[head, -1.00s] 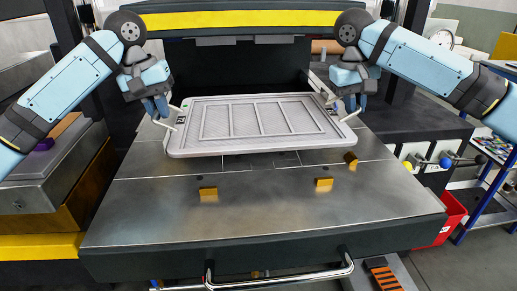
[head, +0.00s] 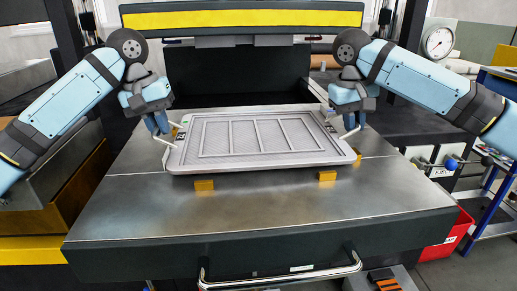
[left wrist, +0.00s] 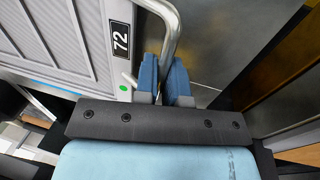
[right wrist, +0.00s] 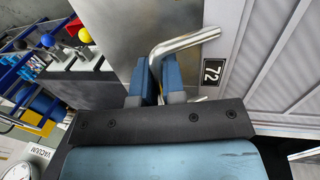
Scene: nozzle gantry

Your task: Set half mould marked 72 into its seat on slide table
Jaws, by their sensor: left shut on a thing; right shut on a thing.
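The half mould marked 72 (head: 262,137) is a flat grey plate with a ribbed rectangular pattern, held roughly level over the slide table (head: 250,210). The number 72 shows on its label in the left wrist view (left wrist: 120,41) and the right wrist view (right wrist: 214,72). My left gripper (head: 163,127) is shut on the bent metal handle (left wrist: 172,30) at the plate's left end. My right gripper (head: 349,122) is shut on the matching handle (right wrist: 185,43) at the right end. I cannot tell whether the plate touches the table; it hides the surface under it.
Two brass blocks (head: 204,185) (head: 327,176) stand at the plate's front edge. Another brass block (head: 357,155) shows at its right edge. A dark press with a yellow bar (head: 240,19) stands behind. The front of the table is clear.

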